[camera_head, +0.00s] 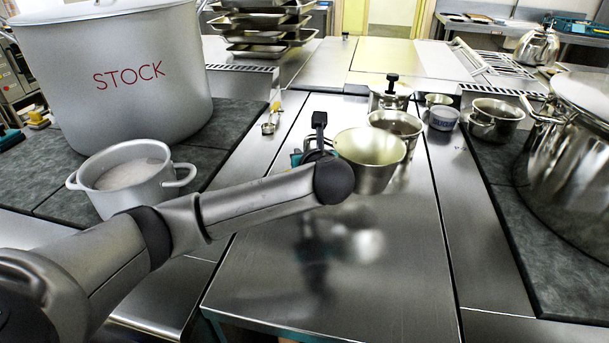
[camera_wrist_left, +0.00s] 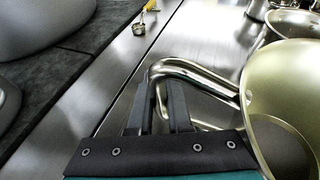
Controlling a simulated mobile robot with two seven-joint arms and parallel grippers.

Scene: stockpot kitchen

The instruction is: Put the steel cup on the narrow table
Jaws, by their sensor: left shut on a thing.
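The steel cup (camera_head: 372,172) has a rounded body, a pale gold inside and a bent steel handle. My left gripper (camera_head: 318,155) is beside it, partly hidden by my own forearm in the head view. In the left wrist view, the gripper's dark fingers (camera_wrist_left: 160,110) are shut on the cup's handle (camera_wrist_left: 200,72), and the cup body (camera_wrist_left: 285,100) is at the right edge. The cup is upright or nearly so. Its blurred reflection lies apart below it, so it appears held above the narrow steel table (camera_head: 350,290). My right gripper is out of view.
A large stockpot (camera_head: 110,75) and a white pot (camera_head: 128,180) stand at left, another big pot (camera_head: 575,150) at right. Behind the cup are a steel bowl (camera_head: 398,123), a small pot (camera_head: 495,120) and a labelled tub (camera_head: 443,118). Measuring spoons (camera_head: 270,125) lie left. The table's front is clear.

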